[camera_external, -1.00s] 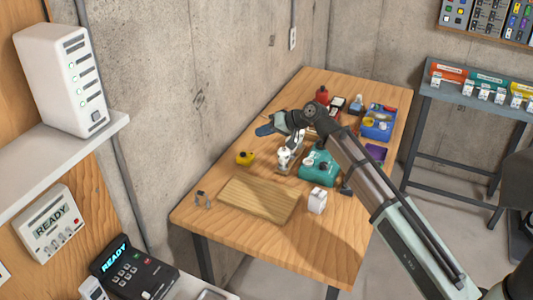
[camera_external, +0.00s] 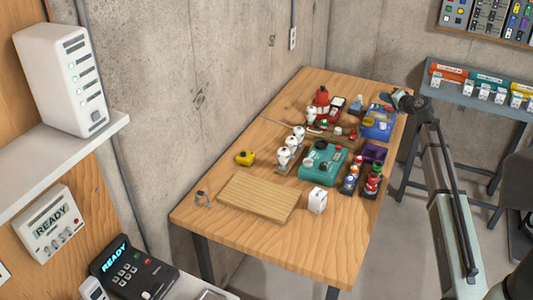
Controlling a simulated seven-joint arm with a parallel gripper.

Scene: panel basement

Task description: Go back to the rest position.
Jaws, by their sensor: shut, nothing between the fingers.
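My gripper (camera_external: 386,98) is at the far right end of the wooden table (camera_external: 240,262), small in the picture and partly hidden by my wrist. It is shut and empty. It appears above or just beyond the blue bin (camera_external: 378,131); the exact height cannot be told. My arm reaches up from the lower right, beside the table's right edge.
On the table are a wooden board (camera_external: 258,198), a yellow object (camera_external: 245,158), a white box (camera_external: 317,201), a teal case (camera_external: 321,162), a red bottle (camera_external: 321,97) and white figures (camera_external: 285,158). A grey side table (camera_external: 476,98) stands at the right.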

